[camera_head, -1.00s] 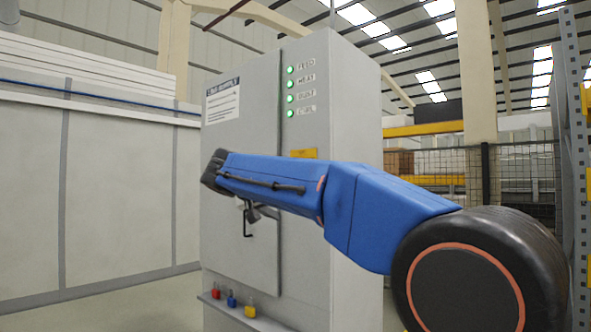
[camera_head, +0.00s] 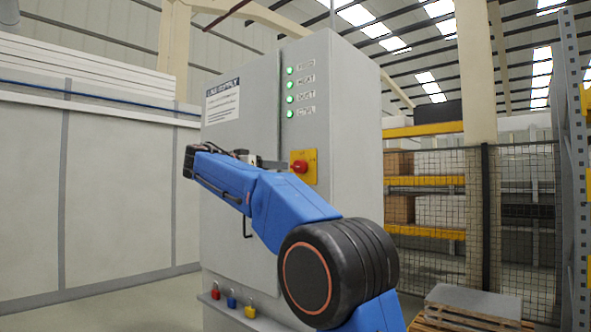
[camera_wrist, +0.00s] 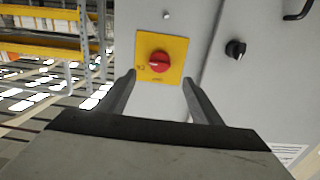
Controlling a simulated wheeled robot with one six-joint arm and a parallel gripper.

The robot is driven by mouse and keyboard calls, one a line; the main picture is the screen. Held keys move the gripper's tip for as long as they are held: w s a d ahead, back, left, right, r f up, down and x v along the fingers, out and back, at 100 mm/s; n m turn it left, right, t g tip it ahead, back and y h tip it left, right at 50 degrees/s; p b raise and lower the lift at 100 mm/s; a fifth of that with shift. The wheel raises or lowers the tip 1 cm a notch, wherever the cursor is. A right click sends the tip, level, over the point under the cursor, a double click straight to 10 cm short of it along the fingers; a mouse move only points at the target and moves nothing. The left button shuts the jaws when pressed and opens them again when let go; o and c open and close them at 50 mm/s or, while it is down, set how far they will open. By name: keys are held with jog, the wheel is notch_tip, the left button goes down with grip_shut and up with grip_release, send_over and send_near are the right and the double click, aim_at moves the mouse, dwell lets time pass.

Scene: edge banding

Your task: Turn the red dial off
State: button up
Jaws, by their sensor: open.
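The red dial (camera_head: 300,166) sits on a yellow plate (camera_head: 310,156) on the front of the grey cabinet. In the wrist view the red dial (camera_wrist: 158,62) appears ahead, between the fingertips, on its yellow plate (camera_wrist: 178,47). My gripper (camera_wrist: 159,77) is open and empty, with one finger on each side of the dial's line. The fingers look apart from the dial. In the head view my gripper (camera_head: 273,164) points at the dial from the left, mostly hidden by my arm. Marks on the plate are too small to read.
Several green lamps (camera_head: 290,86) are lit on the cabinet (camera_head: 345,120). A black knob (camera_wrist: 235,48) and a dark handle (camera_wrist: 299,9) are beside the plate in the wrist view. Padlocks (camera_head: 232,302) line a low ledge. Mesh fencing (camera_head: 520,190) and a pallet (camera_head: 465,312) stand right.

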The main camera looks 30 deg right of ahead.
aim_at(295, 168)
jog(key=x, duration=1.2)
jog(key=shift+w+d, duration=0.1)
jog(key=shift+d, duration=0.1)
jog(key=c, duration=1.1)
